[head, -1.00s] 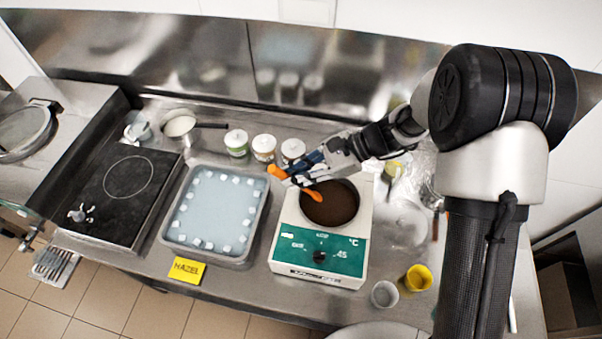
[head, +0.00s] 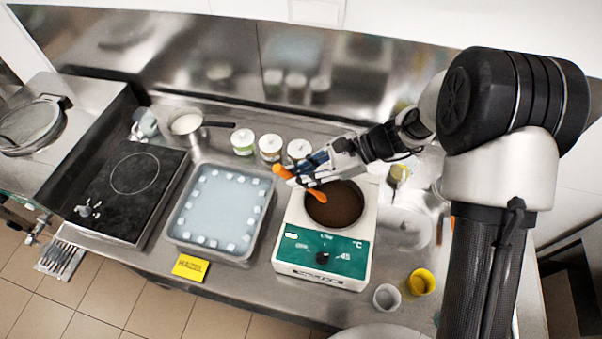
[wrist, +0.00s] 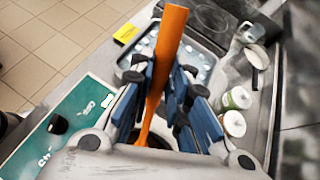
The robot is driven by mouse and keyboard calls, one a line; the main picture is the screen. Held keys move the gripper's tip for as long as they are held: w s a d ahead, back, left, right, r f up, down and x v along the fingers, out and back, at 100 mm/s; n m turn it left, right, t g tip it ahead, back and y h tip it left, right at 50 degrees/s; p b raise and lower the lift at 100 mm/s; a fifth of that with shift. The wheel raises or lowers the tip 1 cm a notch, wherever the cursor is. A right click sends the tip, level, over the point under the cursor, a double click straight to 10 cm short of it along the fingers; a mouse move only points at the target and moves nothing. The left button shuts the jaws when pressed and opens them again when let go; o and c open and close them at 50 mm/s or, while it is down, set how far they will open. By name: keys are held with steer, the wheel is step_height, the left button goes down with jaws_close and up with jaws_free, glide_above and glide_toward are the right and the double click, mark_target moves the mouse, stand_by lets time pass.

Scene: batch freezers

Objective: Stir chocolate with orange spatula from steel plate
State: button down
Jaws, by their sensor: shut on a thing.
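The orange spatula (head: 281,172) is held in my gripper (head: 308,173), which is shut on it. In the wrist view the spatula (wrist: 167,60) stands between the blue-padded fingers of my gripper (wrist: 168,95). Its lower end reaches over the round well of dark brown chocolate (head: 338,206) in the white melter with a green front panel (head: 345,254). I cannot tell whether the tip touches the chocolate. In the wrist view the chocolate is mostly hidden behind my gripper.
A steel tray (head: 175,236) with pale liquid and white cubes stands left of the melter. Several lidded jars (head: 270,148) stand behind. A black cooktop (head: 128,190), a white-filled pan (head: 186,124), a yellow cup (head: 421,281) and a grey cup (head: 386,297) are nearby.

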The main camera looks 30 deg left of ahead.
steer(key=shift+r+p, duration=1.65)
steer(key=shift+r, duration=0.85)
steer(key=shift+s+f, duration=0.1)
